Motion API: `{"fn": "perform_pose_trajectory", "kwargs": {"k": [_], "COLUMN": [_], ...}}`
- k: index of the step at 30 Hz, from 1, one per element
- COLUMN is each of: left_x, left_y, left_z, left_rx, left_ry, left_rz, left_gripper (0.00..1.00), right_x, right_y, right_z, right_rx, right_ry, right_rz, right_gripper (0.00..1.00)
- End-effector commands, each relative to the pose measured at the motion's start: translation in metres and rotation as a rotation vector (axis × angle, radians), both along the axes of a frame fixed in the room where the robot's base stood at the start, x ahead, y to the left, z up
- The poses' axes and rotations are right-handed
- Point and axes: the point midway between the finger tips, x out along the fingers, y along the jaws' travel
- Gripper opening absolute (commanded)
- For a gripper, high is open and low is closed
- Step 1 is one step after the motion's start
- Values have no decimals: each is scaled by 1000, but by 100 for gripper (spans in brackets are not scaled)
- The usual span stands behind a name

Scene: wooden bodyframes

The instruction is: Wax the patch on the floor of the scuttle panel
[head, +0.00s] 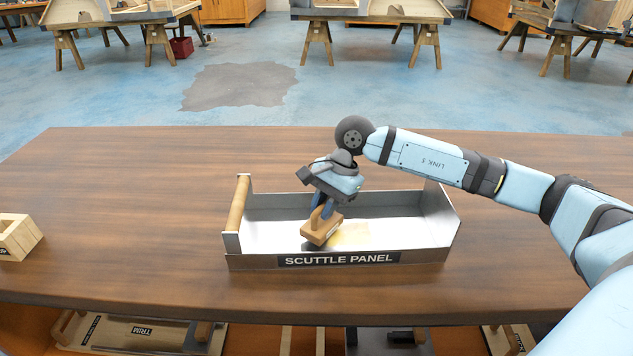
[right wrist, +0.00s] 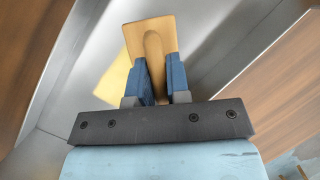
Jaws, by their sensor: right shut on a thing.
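The scuttle panel (head: 270,263) is a grey metal tray with a labelled front wall and a wooden bar along its left end. A pale yellow patch (head: 352,236) shows on its floor near the middle front. My right gripper (head: 322,207) is shut on the handle of a wooden block tool (head: 320,231), down inside the tray at the left edge of the patch. In the right wrist view the blue fingers (right wrist: 162,80) hold the tool's handle (right wrist: 153,50), and the patch (right wrist: 115,80) shows to its left. The tool's underside is hidden. My left gripper is not in view.
The tray stands on a brown wooden table (head: 120,200). A small wooden box (head: 15,237) sits at the table's left edge. The tray's walls surround the tool. Shelves below the table hold labelled panels (head: 130,333).

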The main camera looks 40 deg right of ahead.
Motion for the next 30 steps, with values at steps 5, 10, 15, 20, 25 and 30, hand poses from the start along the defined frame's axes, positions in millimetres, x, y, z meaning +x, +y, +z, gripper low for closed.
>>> {"fn": "perform_pose_trajectory", "kwargs": {"k": [5,10,15,20,25,30], "left_x": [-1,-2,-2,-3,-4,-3], "left_y": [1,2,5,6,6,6], "left_z": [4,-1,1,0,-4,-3], "left_rx": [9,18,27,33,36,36], "left_ry": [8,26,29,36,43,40], "left_rz": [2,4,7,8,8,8], "left_gripper": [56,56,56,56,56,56], "right_x": [1,2,2,2,2,2], "right_y": [-2,-4,-6,-7,-8,-8], "right_z": [22,37,53,64,66,65], "right_rx": [0,0,0,0,0,0], "right_ry": [-3,-4,-4,-3,-2,-2], "right_rz": [-4,-10,-15,-18,-19,-19], "right_gripper": [0,0,0,0,0,0]}}
